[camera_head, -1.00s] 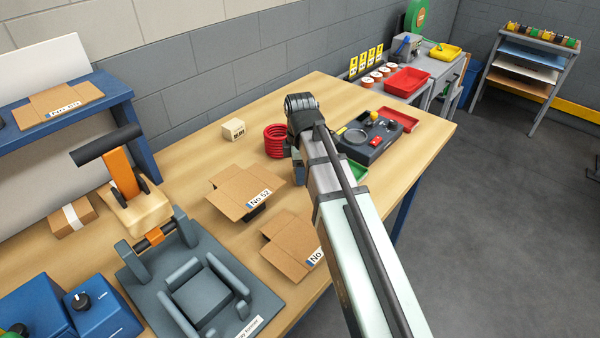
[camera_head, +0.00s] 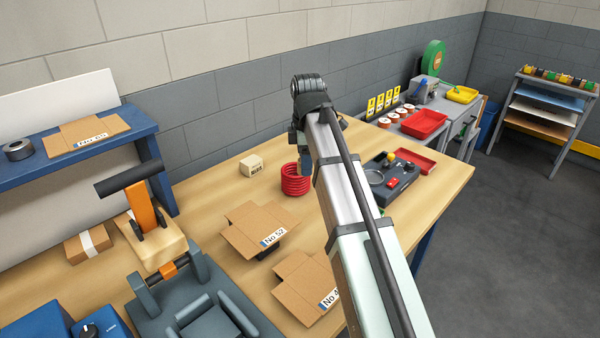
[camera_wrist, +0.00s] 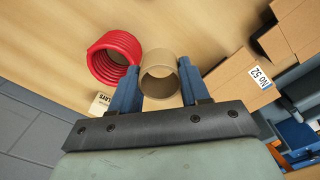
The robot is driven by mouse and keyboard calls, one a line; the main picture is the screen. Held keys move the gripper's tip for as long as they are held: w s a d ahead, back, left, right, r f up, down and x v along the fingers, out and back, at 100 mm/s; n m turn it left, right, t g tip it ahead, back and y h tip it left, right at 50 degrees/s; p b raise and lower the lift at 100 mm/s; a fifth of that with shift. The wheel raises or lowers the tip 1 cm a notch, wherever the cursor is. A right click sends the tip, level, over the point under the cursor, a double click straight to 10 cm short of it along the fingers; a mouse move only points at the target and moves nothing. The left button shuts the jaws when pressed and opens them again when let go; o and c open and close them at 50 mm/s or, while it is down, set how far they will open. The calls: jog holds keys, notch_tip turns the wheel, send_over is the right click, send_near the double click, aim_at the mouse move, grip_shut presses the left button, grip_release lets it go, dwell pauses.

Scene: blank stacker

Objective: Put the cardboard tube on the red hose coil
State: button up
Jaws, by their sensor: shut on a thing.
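The cardboard tube (camera_wrist: 160,54) is a short tan ring in the wrist view. My gripper (camera_wrist: 158,70) is shut on it, with one blue finger on each side. In the head view the coil (camera_head: 296,180) lies below the end of my arm. There my gripper (camera_head: 299,148) is above the coil's upper part in the picture, mostly hidden by my own wrist. I cannot make out the tube in the head view.
A small cream box (camera_head: 251,166) stands left of the coil. Flat cardboard boxes (camera_head: 258,228) lie nearer on the bench. A dark tray (camera_head: 392,180) with small parts is to the right. A grey fixture (camera_head: 205,310) stands at the front left.

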notch_tip(320, 180, up, 6)
jog(key=f+m, duration=0.1)
send_over(296, 167)
jog(key=shift+w+f+m, duration=0.1)
jog(key=shift+f+m, duration=0.4)
jog(key=shift+f, duration=1.9)
jog(key=shift+f+m, duration=0.5)
jog(key=shift+f, duration=1.9)
jog(key=o, duration=1)
jog(key=shift+f, duration=0.1)
notch_tip(296, 167, up, 12)
